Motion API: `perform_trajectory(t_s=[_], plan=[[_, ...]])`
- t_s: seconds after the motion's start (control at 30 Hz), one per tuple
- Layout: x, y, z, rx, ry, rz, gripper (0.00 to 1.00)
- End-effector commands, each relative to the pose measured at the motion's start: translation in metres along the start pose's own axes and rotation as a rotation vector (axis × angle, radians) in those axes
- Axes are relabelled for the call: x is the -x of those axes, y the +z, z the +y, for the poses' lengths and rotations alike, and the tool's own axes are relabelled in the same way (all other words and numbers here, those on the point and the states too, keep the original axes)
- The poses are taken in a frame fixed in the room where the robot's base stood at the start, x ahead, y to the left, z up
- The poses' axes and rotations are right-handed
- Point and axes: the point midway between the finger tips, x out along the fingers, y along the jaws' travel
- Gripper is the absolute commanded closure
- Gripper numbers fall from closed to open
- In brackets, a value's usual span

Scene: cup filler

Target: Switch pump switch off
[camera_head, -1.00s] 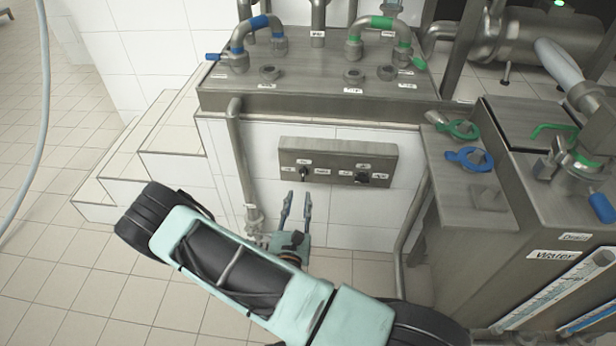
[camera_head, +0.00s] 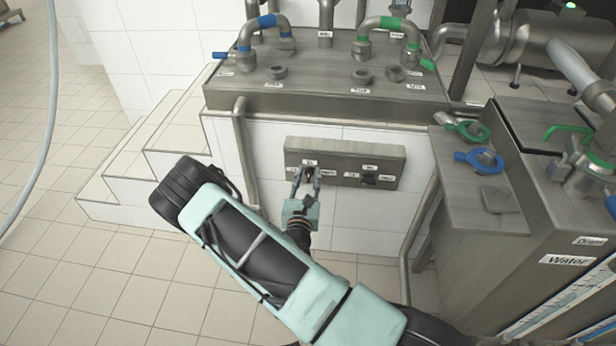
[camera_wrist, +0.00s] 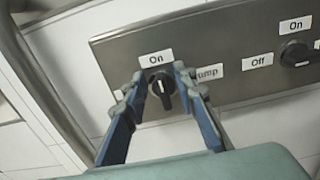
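The pump switch (camera_wrist: 161,86) is a black rotary knob on a grey metal panel (camera_head: 345,152), with an "On" label above it and a "Pump" label to its right, partly hidden by a finger. In the head view my gripper (camera_head: 306,176) is at the left part of the panel and partly hides the knob.
A second black knob (camera_wrist: 296,54) with "On" and "Off" labels sits to the right on the panel; it also shows in the head view (camera_head: 369,177). A vertical pipe (camera_head: 243,150) stands left of the panel. A metal cabinet (camera_head: 480,240) stands at the right.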

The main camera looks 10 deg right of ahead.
Motion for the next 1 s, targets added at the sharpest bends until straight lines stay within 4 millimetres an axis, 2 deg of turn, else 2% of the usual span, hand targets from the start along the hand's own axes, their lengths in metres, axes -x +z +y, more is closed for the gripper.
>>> perform_trajectory(t_s=[0.13, 0.37, 0.73, 1.0], plan=[[0.0002, 0.0002, 0.0, 0.0, 0.0, 0.0, 0.75], [0.0004, 0.0001, -0.0001, 0.0, 0.0, 0.0, 1.0], [0.0008, 0.0004, 0.0003, 0.02, 0.0, 0.0, 1.0], [0.0012, 0.0013, 0.0034, 0.148, 0.002, 0.001, 1.0]])
